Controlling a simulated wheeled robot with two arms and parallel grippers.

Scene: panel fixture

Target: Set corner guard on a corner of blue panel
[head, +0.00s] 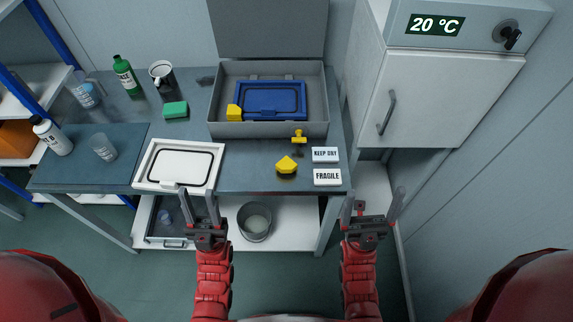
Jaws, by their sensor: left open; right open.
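The blue panel (271,99) lies in an open grey case (268,129) at the back of the bench. One yellow corner guard (234,112) sits at the panel's front left corner. Another yellow corner guard (287,165) lies loose on the bench in front of the case. My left gripper (200,207) is open and empty, in front of the bench edge near the white panel. My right gripper (374,207) is open and empty, in front of the bench's right end. Neither gripper touches a guard or the blue panel.
A white panel (179,166) lies at the bench's front edge. A yellow stamp-like item (299,136) and two labels, KEEP DRY (325,154) and FRAGILE (327,177), are at the right. A green sponge (175,109), mug (161,75) and bottles stand left. A cabinet (445,97) bounds the right.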

